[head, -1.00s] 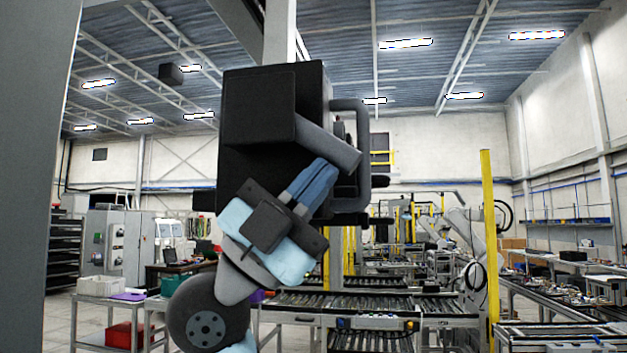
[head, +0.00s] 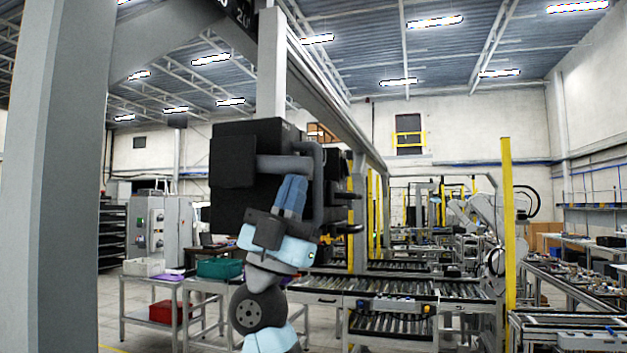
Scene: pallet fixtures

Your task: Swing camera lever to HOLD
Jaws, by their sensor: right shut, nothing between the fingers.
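The camera unit (head: 232,185) is a large black box hanging from a grey overhead post. A thick grey lever bar (head: 283,165) sticks out across its front, and a grey looped handle is on its right side. My right gripper (head: 292,190) has blue fingers, shut and empty, pointing up just below the lever bar. The fingertips overlap the camera unit in the picture; I cannot tell whether they touch the lever. No HOLD marking is readable. My left gripper is not in view.
A grey post (head: 62,180) fills the left side. Roller conveyors (head: 400,290) and a yellow post (head: 508,240) are to the right.

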